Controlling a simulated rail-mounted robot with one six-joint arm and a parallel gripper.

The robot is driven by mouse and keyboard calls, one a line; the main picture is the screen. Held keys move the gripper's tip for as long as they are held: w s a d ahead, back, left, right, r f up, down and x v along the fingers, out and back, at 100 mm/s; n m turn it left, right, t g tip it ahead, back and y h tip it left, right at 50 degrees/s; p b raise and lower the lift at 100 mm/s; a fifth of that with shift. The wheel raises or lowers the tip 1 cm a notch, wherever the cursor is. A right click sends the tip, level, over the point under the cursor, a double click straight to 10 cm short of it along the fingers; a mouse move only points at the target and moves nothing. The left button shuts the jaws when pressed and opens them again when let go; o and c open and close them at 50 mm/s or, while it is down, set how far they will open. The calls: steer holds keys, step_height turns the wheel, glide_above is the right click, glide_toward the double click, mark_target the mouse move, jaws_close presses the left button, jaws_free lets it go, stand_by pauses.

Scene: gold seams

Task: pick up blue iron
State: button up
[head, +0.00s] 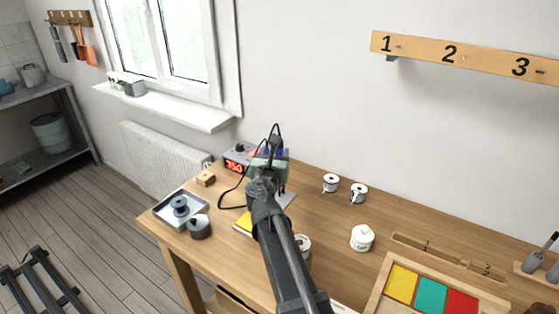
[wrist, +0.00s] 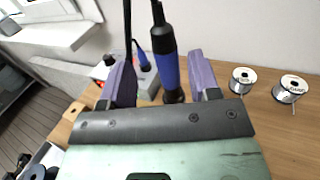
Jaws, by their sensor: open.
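The blue iron (wrist: 169,68) stands nearly upright in the wrist view, with a dark upper end, a blue grip and a dark lower part. It is between the two purple fingers of my gripper (wrist: 161,78), which are open with visible gaps on both sides. The iron's lower end is partly hidden behind my gripper's body. In the head view my gripper (head: 269,158) is over the back left of the table and hides most of the iron. A black cord loops above it.
A soldering station (head: 236,160) with a red 350 display is close on the left. Wire spools (head: 359,193) stand to the right, with a white lidded jar (head: 361,238) nearer. A grey tray (head: 181,210) is at the left edge. The wall is behind.

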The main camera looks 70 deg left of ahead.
steer(key=x, duration=0.6)
steer(key=shift+w, duration=0.25)
steer(key=shift+d, duration=0.2)
steer(key=c, duration=1)
steer(key=shift+r, duration=0.15)
